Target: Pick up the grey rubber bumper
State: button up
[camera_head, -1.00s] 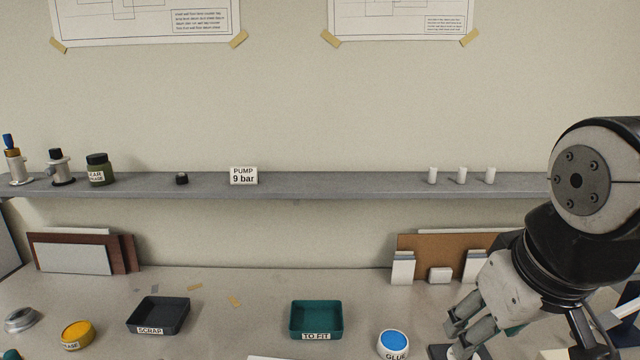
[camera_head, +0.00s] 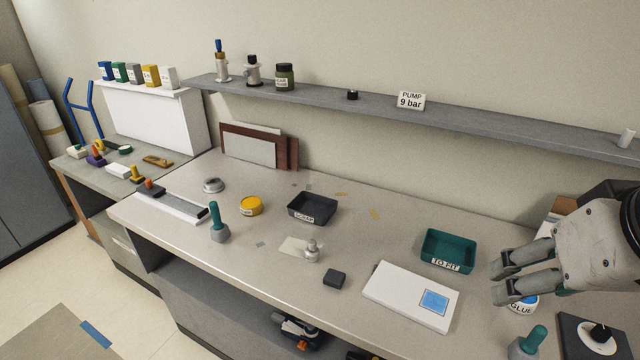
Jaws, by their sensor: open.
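A small dark grey block (camera_head: 335,278), which looks like the rubber bumper, lies on the bench near its front edge, left of a white flat box (camera_head: 410,296). Nothing covers it. My gripper (camera_head: 496,281) is at the right of the view, over the bench by the glue tub. Its two fingers point left, spread apart with nothing between them. It is well to the right of the block, beyond the white box.
A small metal fitting (camera_head: 312,251) stands close behind the block. A teal TO FIT tray (camera_head: 448,251), a dark SCRAP tray (camera_head: 312,208), a yellow tub (camera_head: 250,206) and a teal-handled tool (camera_head: 217,222) stand around. A glue tub (camera_head: 523,304) is below my gripper. A shelf (camera_head: 450,118) runs behind.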

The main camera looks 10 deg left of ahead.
aim_at(333, 278)
jog(key=u, duration=0.6)
jog(key=z, duration=1.3)
jog(key=j+z, duration=0.3)
jog(key=j, duration=0.25)
jog(key=j+z, duration=0.3)
jog(key=j, duration=0.3)
jog(key=k, duration=0.05)
